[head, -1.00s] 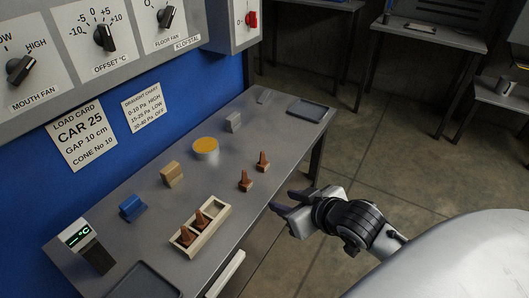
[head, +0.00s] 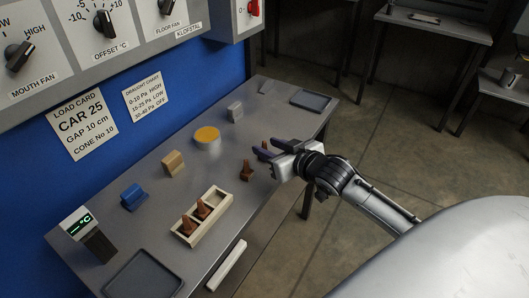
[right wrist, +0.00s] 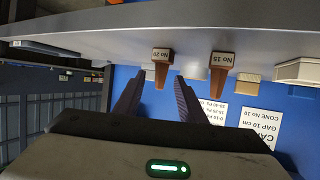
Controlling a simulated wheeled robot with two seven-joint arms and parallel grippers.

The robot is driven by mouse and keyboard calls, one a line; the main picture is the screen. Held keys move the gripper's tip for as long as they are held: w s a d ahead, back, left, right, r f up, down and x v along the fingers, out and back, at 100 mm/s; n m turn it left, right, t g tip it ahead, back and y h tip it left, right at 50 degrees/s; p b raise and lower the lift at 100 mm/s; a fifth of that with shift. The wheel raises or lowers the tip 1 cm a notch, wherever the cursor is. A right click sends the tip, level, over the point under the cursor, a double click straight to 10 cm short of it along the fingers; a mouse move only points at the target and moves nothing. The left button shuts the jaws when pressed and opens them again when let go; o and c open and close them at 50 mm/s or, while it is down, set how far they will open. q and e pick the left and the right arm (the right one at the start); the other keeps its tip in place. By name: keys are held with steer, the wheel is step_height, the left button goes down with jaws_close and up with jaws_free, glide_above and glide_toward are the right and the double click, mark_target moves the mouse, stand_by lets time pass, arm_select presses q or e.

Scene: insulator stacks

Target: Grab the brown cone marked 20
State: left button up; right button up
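The brown cone marked No 20 (right wrist: 161,66) shows upside down in the right wrist view, in line with the gap between my fingertips. In the head view only its upper part (head: 265,144) shows behind my right gripper (head: 262,150). The right gripper is open and empty, at the table's front edge beside this cone. Its two dark fingers (right wrist: 160,82) are spread, and I cannot tell whether they reach around the cone. The brown cone marked No 15 (right wrist: 220,66) stands nearby, nearer the rack (head: 246,172). My left gripper is not in view.
A cream rack (head: 214,229) holds two brown cones. A yellow-topped round tin (head: 207,138), tan block (head: 173,162), blue block (head: 132,197), grey block (head: 235,111) and display (head: 81,224) stand on the grey table (head: 165,218). Dark trays lie at both ends.

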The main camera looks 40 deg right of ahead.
steer(key=x, duration=0.2)
steer(key=shift+w+f, duration=0.15)
steer(key=shift+w, duration=0.05)
jaws_close()
